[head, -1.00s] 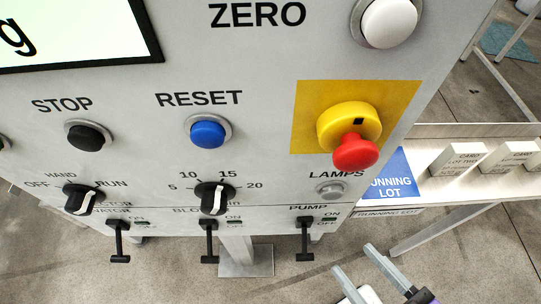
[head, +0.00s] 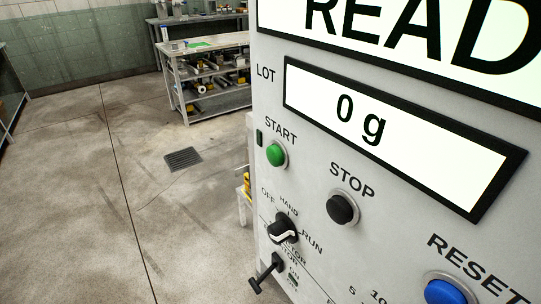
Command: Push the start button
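The green start button (head: 276,154) sits under the label START on the left side of the grey control panel (head: 300,170) in the head view. It is round, with a pale metal ring. To its lower right is the black stop button (head: 341,209). My gripper is not in the current head view, so its place relative to the start button does not show.
A black selector knob (head: 284,229) and a black lever (head: 266,272) stick out below the start button. The blue reset button (head: 444,292) is at the lower right. A shelved workbench (head: 205,75) stands behind. The floor left of the panel is open.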

